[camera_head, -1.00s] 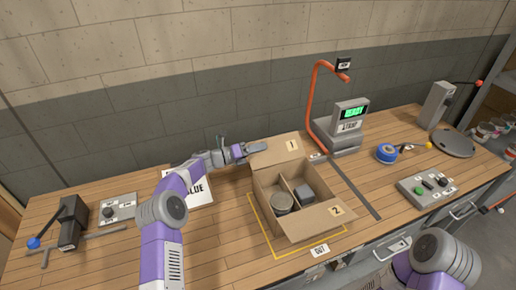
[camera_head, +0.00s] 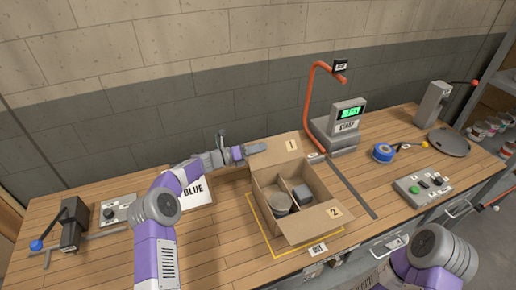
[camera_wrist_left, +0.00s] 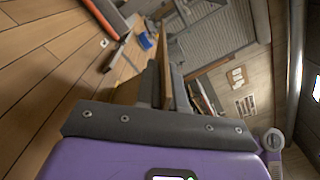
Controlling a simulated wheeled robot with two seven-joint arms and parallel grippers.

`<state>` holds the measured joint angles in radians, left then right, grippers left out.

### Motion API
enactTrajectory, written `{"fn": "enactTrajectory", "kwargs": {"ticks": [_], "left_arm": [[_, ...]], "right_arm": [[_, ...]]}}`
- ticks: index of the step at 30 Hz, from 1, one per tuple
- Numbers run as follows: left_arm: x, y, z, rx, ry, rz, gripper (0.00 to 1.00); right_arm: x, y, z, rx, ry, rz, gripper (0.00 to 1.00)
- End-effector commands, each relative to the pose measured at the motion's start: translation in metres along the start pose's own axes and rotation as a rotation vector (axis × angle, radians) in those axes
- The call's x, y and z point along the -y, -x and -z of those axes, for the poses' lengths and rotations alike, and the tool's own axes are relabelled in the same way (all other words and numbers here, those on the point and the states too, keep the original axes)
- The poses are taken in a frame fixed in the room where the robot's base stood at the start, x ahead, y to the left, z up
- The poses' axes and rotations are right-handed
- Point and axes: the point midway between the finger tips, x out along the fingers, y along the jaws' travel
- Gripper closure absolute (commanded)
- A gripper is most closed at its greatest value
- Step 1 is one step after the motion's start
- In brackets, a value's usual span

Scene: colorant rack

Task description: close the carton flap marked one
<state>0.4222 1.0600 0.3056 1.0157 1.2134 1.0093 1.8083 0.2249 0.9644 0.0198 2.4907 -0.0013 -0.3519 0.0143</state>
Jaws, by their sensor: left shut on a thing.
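The open brown carton (camera_head: 262,203) stands on the bench with a can (camera_head: 278,203) and a grey block (camera_head: 302,194) inside, on either side of a divider. The flap marked one (camera_head: 283,150) stands raised and open at the back. The flap marked two (camera_head: 316,224) is folded outward at the front. My left gripper (camera_head: 256,148) is shut on the left end of flap one. In the left wrist view, the flap's thin brown edge (camera_wrist_left: 165,78) shows between the fingers. My right gripper is out of view; only part of that arm shows at lower right.
An orange hooked post (camera_head: 308,105) and a grey device with a green display (camera_head: 346,120) stand right of flap one. A sign reading BLUE (camera_head: 195,190) lies left of the carton. A button box (camera_head: 422,185) is at right.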

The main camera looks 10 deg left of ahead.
Motion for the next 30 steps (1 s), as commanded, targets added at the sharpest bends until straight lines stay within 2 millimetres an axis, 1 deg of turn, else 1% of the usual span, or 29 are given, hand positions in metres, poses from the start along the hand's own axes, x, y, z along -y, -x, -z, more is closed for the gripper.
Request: {"fn": "enactTrajectory", "kwargs": {"ticks": [29, 30], "left_arm": [[0.0007, -0.0006, 0.0003, -0.001, 0.002, 0.002, 1.0], [0.0007, -0.0006, 0.0003, -0.001, 0.001, 0.003, 0.87]], "right_arm": [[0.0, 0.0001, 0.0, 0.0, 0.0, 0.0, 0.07], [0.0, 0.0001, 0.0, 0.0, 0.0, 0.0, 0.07]]}}
